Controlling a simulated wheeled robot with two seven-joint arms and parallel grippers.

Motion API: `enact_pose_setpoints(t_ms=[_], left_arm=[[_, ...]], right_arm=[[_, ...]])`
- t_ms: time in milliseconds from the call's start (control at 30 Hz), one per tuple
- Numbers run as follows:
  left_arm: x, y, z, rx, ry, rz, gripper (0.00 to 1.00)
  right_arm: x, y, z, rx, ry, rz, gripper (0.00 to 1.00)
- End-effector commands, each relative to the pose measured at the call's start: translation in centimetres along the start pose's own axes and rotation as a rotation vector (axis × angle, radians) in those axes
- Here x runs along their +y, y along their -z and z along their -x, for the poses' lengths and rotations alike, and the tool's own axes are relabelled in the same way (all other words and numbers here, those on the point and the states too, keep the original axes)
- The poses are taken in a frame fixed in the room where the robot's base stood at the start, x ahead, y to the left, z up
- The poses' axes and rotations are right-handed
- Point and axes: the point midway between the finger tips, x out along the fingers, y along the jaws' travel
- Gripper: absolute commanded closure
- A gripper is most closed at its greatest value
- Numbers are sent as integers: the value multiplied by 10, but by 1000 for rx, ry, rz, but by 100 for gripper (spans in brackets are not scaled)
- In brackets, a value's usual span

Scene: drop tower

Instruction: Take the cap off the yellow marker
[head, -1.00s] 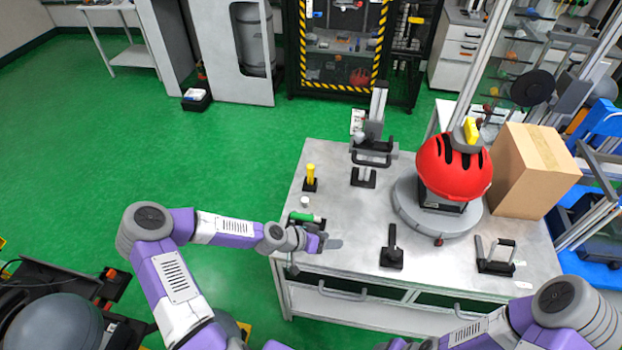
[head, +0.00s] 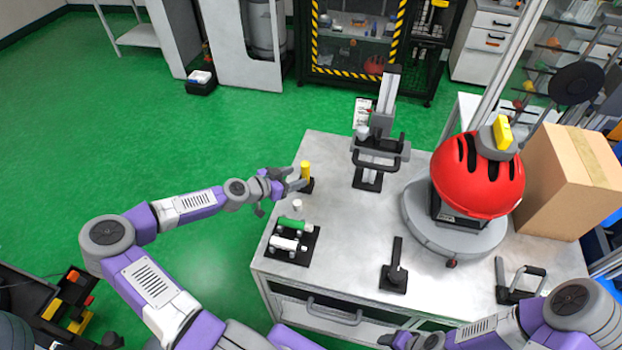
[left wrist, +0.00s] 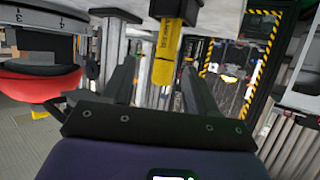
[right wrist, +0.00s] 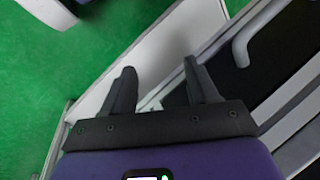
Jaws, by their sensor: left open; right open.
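The yellow marker (head: 305,170) stands upright in a small black holder (head: 307,186) near the table's far left edge. In the left wrist view, which looks upside down, the yellow marker (left wrist: 167,50) shows in the gap between the fingers, with its lighter free end pointing down in the picture. My left gripper (head: 294,180) is open beside the marker, and its fingers (left wrist: 160,82) appear apart on either side of it without visible contact. My right gripper (right wrist: 160,75) is open and empty by the table's front edge.
A black tray (head: 272,254) with a green and a white cylinder lies at the table's left corner, near a small white cylinder (head: 297,204). A grey stand (head: 385,120), a red helmet (head: 478,178) and a cardboard box (head: 570,180) stand further right. Black tools lie in front.

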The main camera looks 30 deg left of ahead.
Motion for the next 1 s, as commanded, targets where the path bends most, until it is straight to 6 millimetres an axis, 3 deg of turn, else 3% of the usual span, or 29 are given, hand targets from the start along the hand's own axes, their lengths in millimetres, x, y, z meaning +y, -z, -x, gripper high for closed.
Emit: enact_pose_setpoints(t_ms=[100, 433, 733, 1000], left_arm=[[0, -10, -5, 1, 0, 0, 42], [-1, -9, -34, 1, -2, 0, 42], [-6, -8, -74, 1, -2, 0, 42], [-7, -8, -80, 0, 0, 1, 42]], right_arm=[[4, 1, -10, 0, 0, 0, 41], [6, 1, -17, 0, 0, 0, 41], [11, 2, -29, 1, 0, 0, 41], [11, 2, -29, 1, 0, 0, 41]])
